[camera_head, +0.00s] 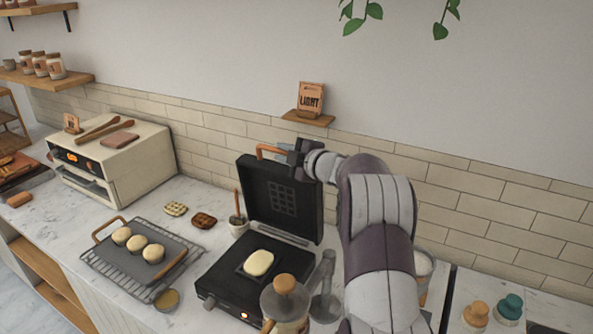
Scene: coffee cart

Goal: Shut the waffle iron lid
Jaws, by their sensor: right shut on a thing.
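The black waffle iron stands on the marble counter with its lid (262,222) raised, close to upright. Its base (222,282) lies open in front, and a pale yellow blob of batter (258,263) sits on the plate. An orange-brown handle (264,149) runs along the lid's top edge. My right gripper (284,159) is at that top edge, shut on the handle; its fingers are small and partly hidden by the lid. My right arm reaches in from the lower right. My left gripper is out of view.
A jug with a wooden knob (286,285) and a grey metal stand (325,305) are close to the base's right front. A wire rack (100,267) with a tray of buns is left. A small pot (238,228) stands beside the lid. A cream oven (139,162) is further left.

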